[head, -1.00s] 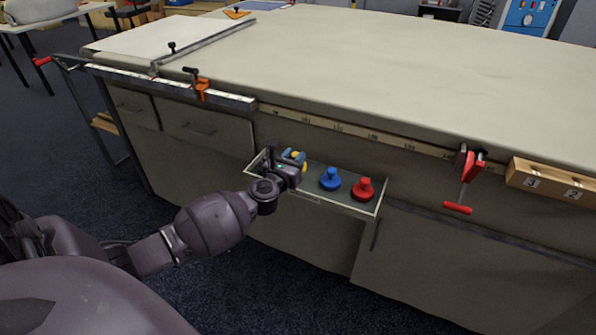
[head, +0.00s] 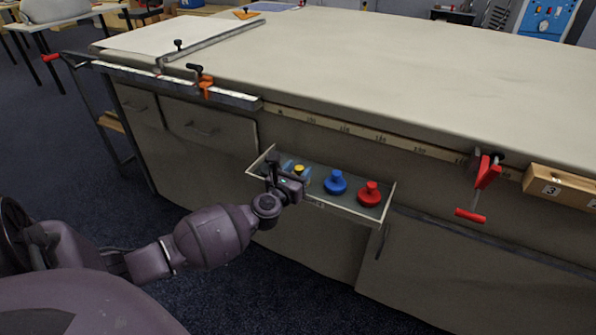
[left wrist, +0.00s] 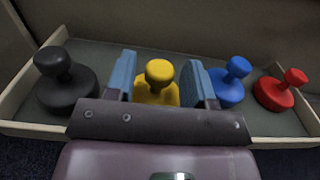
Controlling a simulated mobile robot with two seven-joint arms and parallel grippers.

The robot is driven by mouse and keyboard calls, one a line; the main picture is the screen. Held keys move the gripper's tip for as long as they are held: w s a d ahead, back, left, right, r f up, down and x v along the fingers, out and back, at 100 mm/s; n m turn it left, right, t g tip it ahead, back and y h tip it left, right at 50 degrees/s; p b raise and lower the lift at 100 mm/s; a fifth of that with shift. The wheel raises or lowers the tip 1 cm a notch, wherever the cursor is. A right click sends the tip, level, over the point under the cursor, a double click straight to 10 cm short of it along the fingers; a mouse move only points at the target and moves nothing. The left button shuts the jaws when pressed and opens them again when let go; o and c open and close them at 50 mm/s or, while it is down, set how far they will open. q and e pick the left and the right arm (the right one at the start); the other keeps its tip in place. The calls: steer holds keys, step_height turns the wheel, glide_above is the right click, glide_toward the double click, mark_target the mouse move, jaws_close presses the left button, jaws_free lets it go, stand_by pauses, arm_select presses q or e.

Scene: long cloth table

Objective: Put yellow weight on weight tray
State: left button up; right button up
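The yellow weight (left wrist: 158,85) stands upright on the weight tray (left wrist: 112,47), between the black weight (left wrist: 62,84) and the blue weight (left wrist: 228,83). In the head view the yellow weight (head: 299,170) shows just beyond my left gripper (head: 288,173). In the left wrist view the blue fingers of my left gripper (left wrist: 159,80) stand apart on either side of the yellow weight, with gaps beside its knob. The red weight (left wrist: 280,90) is at the right end. My right gripper is not in view.
The tray (head: 352,210) juts out from the front of the long table (head: 400,60), below its edge. A red clamp (head: 484,178) and a numbered wooden block (head: 560,186) are on the table front to the right. The blue and red weights stand close by.

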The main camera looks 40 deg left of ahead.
arm_select(q)
steer(key=shift+o, duration=0.2)
steer(key=shift+r, duration=0.15)
steer(key=shift+r, duration=0.1)
steer(key=p+v, duration=0.2)
steer(key=v, duration=1)
